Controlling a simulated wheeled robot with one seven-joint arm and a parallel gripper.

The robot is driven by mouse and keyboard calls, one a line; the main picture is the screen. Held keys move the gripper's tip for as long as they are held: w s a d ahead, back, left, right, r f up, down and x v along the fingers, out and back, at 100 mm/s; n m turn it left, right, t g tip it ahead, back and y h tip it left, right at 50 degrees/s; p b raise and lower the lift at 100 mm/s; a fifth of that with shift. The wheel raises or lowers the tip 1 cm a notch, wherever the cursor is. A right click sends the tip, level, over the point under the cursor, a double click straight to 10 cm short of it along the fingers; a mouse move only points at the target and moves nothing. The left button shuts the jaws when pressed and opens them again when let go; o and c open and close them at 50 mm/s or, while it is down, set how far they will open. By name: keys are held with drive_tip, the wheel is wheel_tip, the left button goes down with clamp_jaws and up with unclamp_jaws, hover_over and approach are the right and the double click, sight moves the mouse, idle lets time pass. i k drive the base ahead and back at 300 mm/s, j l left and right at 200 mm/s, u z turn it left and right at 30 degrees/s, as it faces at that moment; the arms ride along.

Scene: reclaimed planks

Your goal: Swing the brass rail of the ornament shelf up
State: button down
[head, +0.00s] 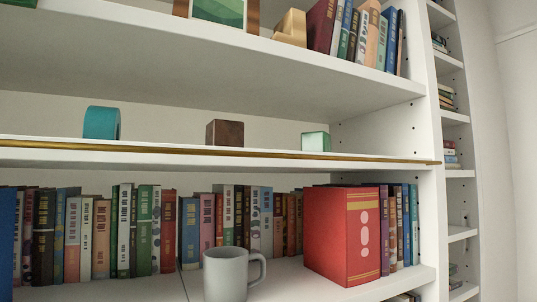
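The ornament shelf (180,164) is the white middle shelf in the head view. The brass rail (215,151) is a thin gold bar running along its front edge, from the left picture edge to the right upright. The rail lies low, at about the level of the shelf board. Behind it stand a teal rounded ornament (101,122), a brown cube (224,133) and a mint green cube (315,141). My gripper is not in view.
On the shelf below, a grey mug (226,273) and a large red book (341,235) stand in front of a row of books. The shelf above (230,58) overhangs the ornaments. The space in front of the rail looks clear.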

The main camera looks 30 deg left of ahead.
sight(4, 143)
drive_tip(key=u, duration=1)
drive_tip(key=i+j, duration=0.1)
drive_tip(key=j, duration=0.3)
drive_tip(key=i+j+z, duration=0.1)
drive_tip(key=j, duration=0.75)
drive_tip(key=i+z, duration=0.05)
drive_tip(key=i, duration=0.05)
